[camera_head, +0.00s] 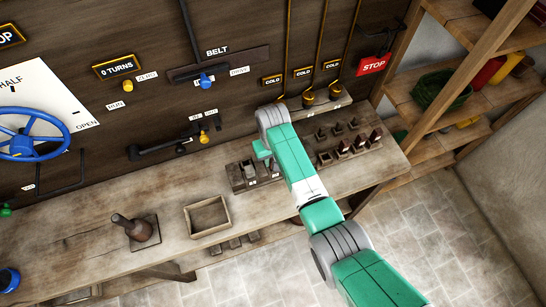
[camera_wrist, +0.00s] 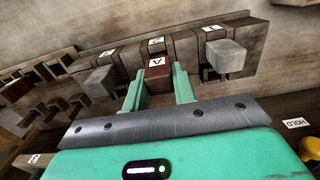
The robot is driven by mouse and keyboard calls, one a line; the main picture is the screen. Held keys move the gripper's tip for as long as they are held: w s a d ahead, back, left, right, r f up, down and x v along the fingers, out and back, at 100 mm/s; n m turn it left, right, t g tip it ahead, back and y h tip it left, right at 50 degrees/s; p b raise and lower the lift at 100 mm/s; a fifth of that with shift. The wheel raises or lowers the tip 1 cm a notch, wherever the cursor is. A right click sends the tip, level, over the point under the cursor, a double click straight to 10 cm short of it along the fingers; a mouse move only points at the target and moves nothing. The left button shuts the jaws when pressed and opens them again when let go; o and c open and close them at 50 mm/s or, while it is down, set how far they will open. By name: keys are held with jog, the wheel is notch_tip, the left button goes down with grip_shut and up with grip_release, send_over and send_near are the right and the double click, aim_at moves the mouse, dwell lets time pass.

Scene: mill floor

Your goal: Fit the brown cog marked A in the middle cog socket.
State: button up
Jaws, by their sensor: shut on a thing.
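The brown cog marked A (camera_wrist: 157,74) is between the green fingers of my gripper (camera_wrist: 159,69) in the wrist view. My gripper is shut on it. The cog is at the middle cog socket (camera_wrist: 157,47), the one labelled 2; I cannot tell how deep it sits. Grey cogs stand in front of the neighbouring labels, one on the left (camera_wrist: 100,82) and one on the right (camera_wrist: 226,57). In the head view my gripper (camera_head: 260,160) is at the socket block (camera_head: 238,182) on the bench, and my arm hides part of it.
A rack (camera_head: 322,158) with several brown and dark pieces stands to the right on the bench. An open wooden box (camera_head: 190,219) and a brown handled tool on a dark plate (camera_head: 146,240) are at the left. Levers and a blue wheel (camera_head: 28,143) are on the wall behind.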

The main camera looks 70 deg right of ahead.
jog(key=o, duration=1)
notch_tip(320, 180, up, 8)
jog(key=shift+f, duration=0.1)
jog(key=w+a+r+n+t+h+p, duration=0.15)
jog(key=w+a+r+t, duration=0.4)
jog(key=w+r, duration=0.6)
jog(key=w+a+r+n+t+h+p, duration=0.1)
jog(key=w+a+r+n+t+h, duration=0.25)
jog(key=w+a+r, duration=0.75)
jog(key=a+r+n+t+p, duration=0.1)
jog(key=a+r+t, duration=0.3)
jog(key=r, duration=0.7)
jog(key=a+r+n+t, duration=0.1)
jog(key=a+r+t, duration=0.2)
jog(key=a+r, duration=0.5)
jog(key=s+a+r+n+t+y, duration=0.1)
jog(key=s+a+r+t, duration=0.2)
jog(key=r, duration=0.4)
jog(key=s+a+r+t+y+p, duration=0.1)
jog(key=s+a+r+t+y, duration=0.1)
jog(key=s+a+r, duration=0.4)
jog(key=s+a+r+n+t+y, duration=0.1)
jog(key=s+a+r+t, duration=0.3)
jog(key=r, duration=0.6)
jog(key=shift+s+a+r+n+y+p, duration=0.15)
jog(key=shift+s+a+y+p, duration=0.15)
jog(key=shift+s, duration=0.35)
jog(key=shift+s+a+r+n+y+p, duration=0.1)
jog(key=shift+s+a+n+y, duration=0.1)
jog(key=shift+s+y, duration=0.35)
